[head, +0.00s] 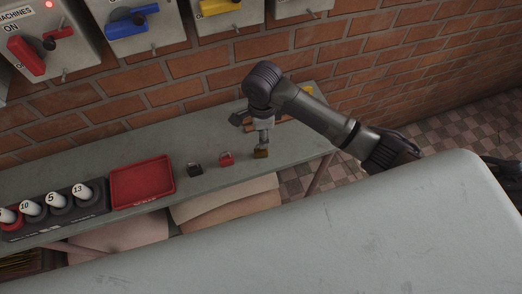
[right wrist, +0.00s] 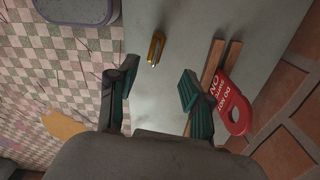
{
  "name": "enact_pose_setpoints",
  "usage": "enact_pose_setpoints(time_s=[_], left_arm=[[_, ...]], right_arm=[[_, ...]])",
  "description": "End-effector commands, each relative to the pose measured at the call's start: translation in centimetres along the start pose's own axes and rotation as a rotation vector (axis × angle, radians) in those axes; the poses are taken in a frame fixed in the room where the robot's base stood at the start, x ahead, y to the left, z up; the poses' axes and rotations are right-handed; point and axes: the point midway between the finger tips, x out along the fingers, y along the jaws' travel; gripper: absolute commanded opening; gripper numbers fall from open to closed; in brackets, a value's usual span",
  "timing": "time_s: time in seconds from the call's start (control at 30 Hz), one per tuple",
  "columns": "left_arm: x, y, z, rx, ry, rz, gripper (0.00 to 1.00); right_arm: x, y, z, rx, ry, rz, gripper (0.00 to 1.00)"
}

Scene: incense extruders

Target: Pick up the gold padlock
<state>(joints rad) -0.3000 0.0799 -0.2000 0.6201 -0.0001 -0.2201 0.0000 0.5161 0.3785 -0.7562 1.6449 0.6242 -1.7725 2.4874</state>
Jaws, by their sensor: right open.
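The gold padlock (head: 261,153) is on the grey shelf near its front edge, at the right end of a row of padlocks. In the right wrist view the gold padlock (right wrist: 154,52) lies ahead of the fingers, in the gap between them and apart from both. My right gripper (head: 263,138) is just above the padlock in the head view, pointing down. In the right wrist view my right gripper (right wrist: 160,92) is open and empty. My left gripper is not in view.
A red padlock (head: 226,159) and a black padlock (head: 195,170) are left of the gold one. Further left are a red tray (head: 142,182) and a rack of numbered cylinders (head: 84,204). A red tag (right wrist: 233,100) lies near the right finger. A brick wall (head: 180,90) backs the shelf.

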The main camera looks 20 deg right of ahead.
Motion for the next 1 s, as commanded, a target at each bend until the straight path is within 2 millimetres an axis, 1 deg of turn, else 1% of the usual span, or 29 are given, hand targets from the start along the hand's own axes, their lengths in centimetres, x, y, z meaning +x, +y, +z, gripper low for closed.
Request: enact_pose_setpoints(time_s=[0.03, 0.1, 0.2, 0.37, 0.57, 0.6, 0.7, 0.8, 0.97, 1.0], left_arm=[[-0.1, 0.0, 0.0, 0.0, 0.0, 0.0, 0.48], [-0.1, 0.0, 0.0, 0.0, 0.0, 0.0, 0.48], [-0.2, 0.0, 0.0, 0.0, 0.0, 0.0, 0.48], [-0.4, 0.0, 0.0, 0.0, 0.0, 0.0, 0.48], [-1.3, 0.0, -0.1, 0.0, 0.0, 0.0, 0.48], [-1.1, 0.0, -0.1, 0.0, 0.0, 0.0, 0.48], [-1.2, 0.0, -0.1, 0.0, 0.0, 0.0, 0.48], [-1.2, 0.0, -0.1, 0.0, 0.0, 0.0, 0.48], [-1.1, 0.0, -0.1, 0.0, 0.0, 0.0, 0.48], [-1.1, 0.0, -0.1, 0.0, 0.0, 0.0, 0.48]], right_arm=[[1.0, 0.1, -0.1, 0.001, 0.003, 0.002, 0.5], [2.1, 0.0, 0.0, 0.0, 0.001, 0.001, 0.5], [3.2, 0.0, 0.0, -0.001, 0.001, 0.0, 0.5], [4.2, 0.1, -0.1, -0.002, 0.001, 0.0, 0.5], [6.9, 0.9, -0.2, -0.002, 0.002, 0.001, 0.5], [7.6, 0.8, -0.1, -0.002, 0.001, 0.0, 0.5], [8.6, 0.8, -0.1, -0.002, 0.0, -0.001, 0.5], [9.0, 0.8, -0.1, -0.003, -0.001, -0.003, 0.5], [9.0, 0.8, -0.1, -0.003, -0.001, -0.003, 0.5], [9.0, 0.8, -0.1, -0.003, -0.001, -0.003, 0.47]])
